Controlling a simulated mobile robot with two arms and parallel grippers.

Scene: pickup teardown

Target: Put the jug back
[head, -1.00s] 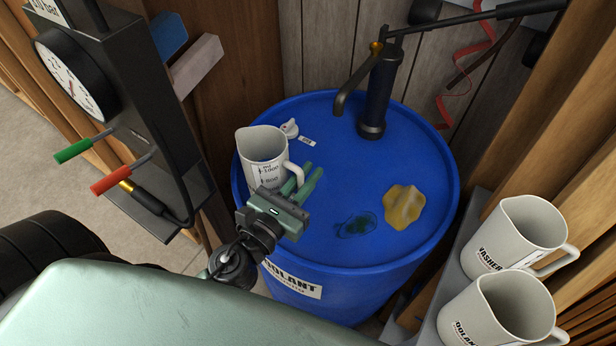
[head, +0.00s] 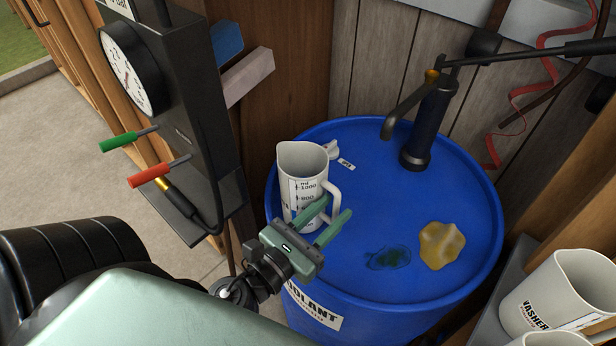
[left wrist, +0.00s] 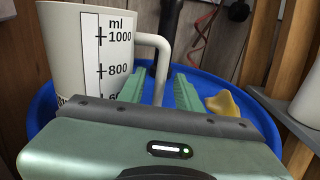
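A white measuring jug (head: 299,196) with a printed ml scale stands upright on the blue drum's lid (head: 350,160), at its left side. Its handle points right, toward the lid's middle. My left gripper (head: 327,217) is open at the near right side of the jug. In the left wrist view the jug (left wrist: 68,55) fills the left side, and its handle (left wrist: 161,65) shows between the two green fingers (left wrist: 158,90). The fingers look apart from each other; I cannot tell whether either touches the handle. My right gripper is not in view.
A black hand pump (head: 430,125) rises from the lid's back. A yellow cloth (head: 441,245) and a dark green wet patch (head: 388,258) lie on the lid. Two more white jugs, one marked WASHER (head: 560,290), stand at the lower right. A gauge cabinet (head: 185,110) is at the left.

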